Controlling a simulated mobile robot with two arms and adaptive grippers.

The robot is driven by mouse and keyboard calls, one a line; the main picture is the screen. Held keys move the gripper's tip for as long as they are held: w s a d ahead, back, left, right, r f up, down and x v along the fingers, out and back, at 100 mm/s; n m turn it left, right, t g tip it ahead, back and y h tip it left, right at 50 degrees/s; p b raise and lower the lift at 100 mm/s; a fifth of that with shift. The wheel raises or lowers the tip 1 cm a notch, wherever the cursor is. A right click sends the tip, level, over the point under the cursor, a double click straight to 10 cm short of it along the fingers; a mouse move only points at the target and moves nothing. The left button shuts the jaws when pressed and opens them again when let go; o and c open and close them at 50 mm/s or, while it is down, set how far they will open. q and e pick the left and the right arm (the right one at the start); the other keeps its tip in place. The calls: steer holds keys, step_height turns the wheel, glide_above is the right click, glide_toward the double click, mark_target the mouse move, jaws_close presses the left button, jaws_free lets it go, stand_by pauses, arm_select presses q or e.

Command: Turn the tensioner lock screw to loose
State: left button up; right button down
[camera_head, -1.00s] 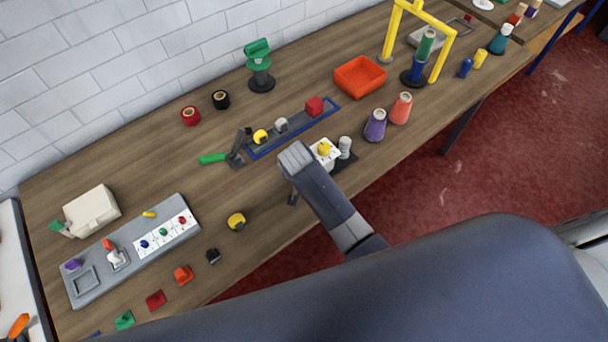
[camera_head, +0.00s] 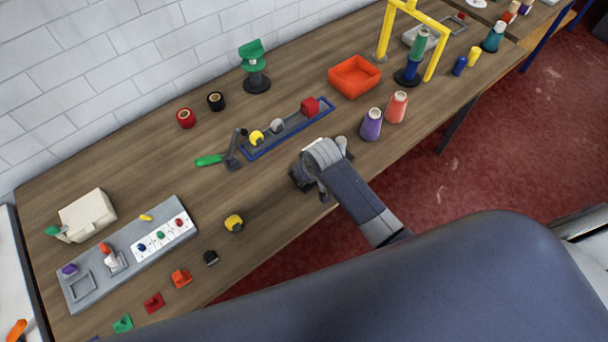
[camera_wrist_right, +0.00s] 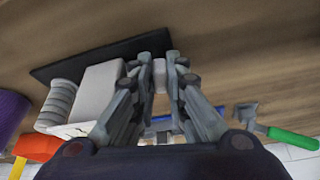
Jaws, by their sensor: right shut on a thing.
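The tensioner shows in the right wrist view as a white block (camera_wrist_right: 98,92) beside a grey ribbed cylinder (camera_wrist_right: 58,103), on a dark plate (camera_wrist_right: 105,56). In the head view my right arm hides most of it. My right gripper (camera_wrist_right: 159,58) is at the tensioner, its fingers close together on a small pale part (camera_wrist_right: 160,74) that I take for the lock screw. The fingers hide much of this part, so its turn position cannot be read. In the head view the right gripper (camera_head: 308,182) is partly behind its own wrist. My left gripper is not in view.
A yellow item (camera_head: 234,223) sits to the left. Bare wood lies between.

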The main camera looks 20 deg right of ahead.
stand_by(0.4)
steer(key=c, duration=1.6)
jaws_free()
